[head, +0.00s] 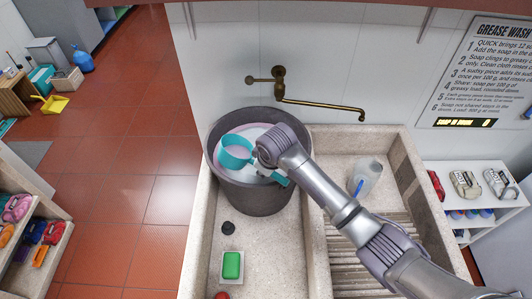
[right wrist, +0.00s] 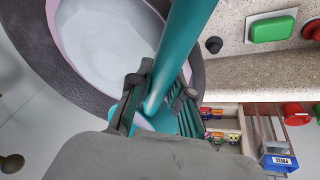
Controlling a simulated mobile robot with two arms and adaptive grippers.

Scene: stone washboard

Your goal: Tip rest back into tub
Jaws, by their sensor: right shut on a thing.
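A dark grey round tub (head: 258,196) stands in the left stone basin. Inside it is a pale white mass (right wrist: 105,42) with a pinkish edge. A teal scoop (head: 236,158) with a round cup is over the tub's mouth, within its rim as seen from above. My right gripper (head: 276,176) is shut on the scoop's teal handle, which also shows large in the right wrist view (right wrist: 185,45). The cup's inside looks pale; I cannot tell how much is in it or its exact tilt. My left gripper is out of view.
A brass tap (head: 318,103) juts from the wall behind the tub. A clear container (head: 365,178) stands right, above the ribbed washboard (head: 345,262).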

